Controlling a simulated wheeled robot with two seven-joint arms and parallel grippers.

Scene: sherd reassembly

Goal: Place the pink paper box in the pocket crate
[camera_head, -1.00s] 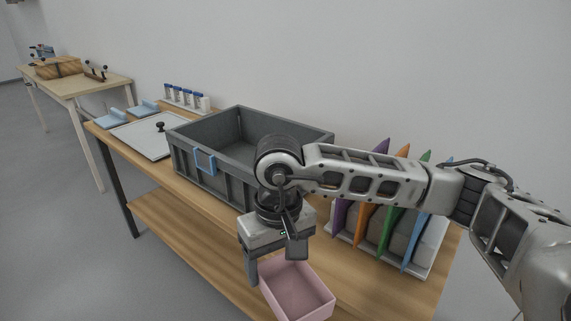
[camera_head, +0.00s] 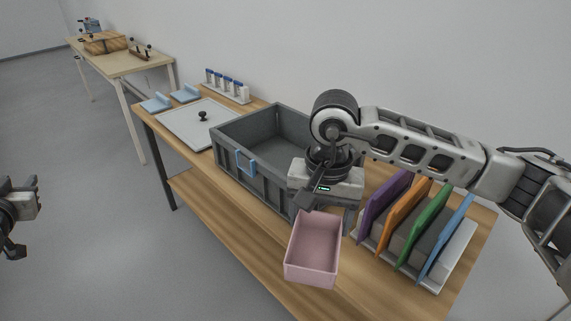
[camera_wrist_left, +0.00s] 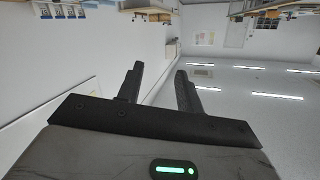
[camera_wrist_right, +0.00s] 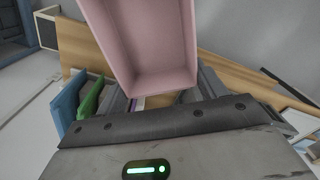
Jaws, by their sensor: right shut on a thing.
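The pink paper box (camera_head: 312,264) is an open-topped, empty tray held by my right gripper (camera_head: 326,206) by one wall, in front of the table's near edge. It fills the top of the right wrist view (camera_wrist_right: 145,45), where my right gripper's fingers (camera_wrist_right: 160,92) close on its edge. The pocket crate (camera_head: 224,160) is large, grey and open, with a blue frame on its near side. It stands behind and left of the box; its right end is hidden by my right arm. My left gripper (camera_head: 20,216) is open and empty at the far left, also in the left wrist view (camera_wrist_left: 159,72).
Upright purple, orange, green and blue dividers in a rack (camera_head: 440,284) stand right of the box. A white board (camera_head: 180,130) with a black knob, light blue pieces (camera_head: 156,102) and a vial rack (camera_head: 228,90) lie left of the crate. A second table (camera_head: 118,62) stands beyond.

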